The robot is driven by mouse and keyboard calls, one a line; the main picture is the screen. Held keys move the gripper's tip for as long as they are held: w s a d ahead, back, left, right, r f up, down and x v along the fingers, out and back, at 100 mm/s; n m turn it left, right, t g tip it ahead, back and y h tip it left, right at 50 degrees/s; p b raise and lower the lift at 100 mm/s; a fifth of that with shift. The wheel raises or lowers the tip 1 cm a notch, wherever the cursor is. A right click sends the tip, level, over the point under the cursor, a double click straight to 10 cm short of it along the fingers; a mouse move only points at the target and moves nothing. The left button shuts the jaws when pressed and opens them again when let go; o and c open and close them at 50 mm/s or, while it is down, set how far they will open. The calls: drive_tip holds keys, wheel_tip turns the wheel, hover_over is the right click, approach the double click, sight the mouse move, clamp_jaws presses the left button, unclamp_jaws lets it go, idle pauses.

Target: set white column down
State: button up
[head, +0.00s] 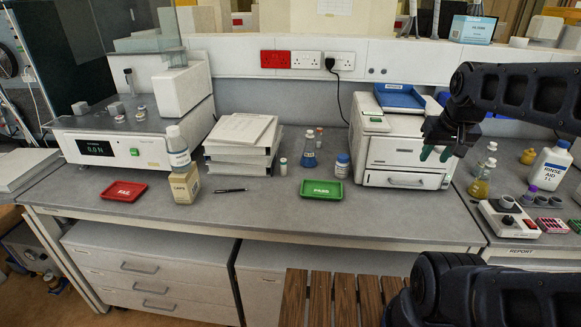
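My gripper (436,154) hangs from the arm at the right, in front of the white printer (410,150). Its two green-tipped fingers point down and stand apart, with nothing visible between them, so it looks open and empty. I see no white column in the gripper. A tall white block (181,92) stands upright on the white tester (130,125) at the left, far from my gripper; I cannot tell whether it is the white column.
On the bench are a red FAIL tray (111,192), a green PASS tray (321,190), a paper stack (242,135), a white bottle on a box (185,185), a blue flask (310,152) and a rinse aid bottle (547,165). Bare bench lies along the front.

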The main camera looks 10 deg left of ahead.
drive_tip(key=w+a+f+n+t+y, duration=0.1)
drive_tip(key=w+a, duration=0.3)
drive_tip(key=w, duration=0.2)
drive_tip(key=w+a+f+n, duration=0.1)
drive_tip(key=w+a+f, duration=0.15)
drive_tip(key=w, duration=0.45)
drive_tip(key=n+t+y, duration=0.3)
drive_tip(key=n+y, duration=0.2)
approach(285, 164)
drive_tip(key=shift+x, duration=6.05)
drive_tip(key=shift+s+d+f, duration=0.1)
drive_tip(key=shift+c, duration=0.3)
clamp_jaws()
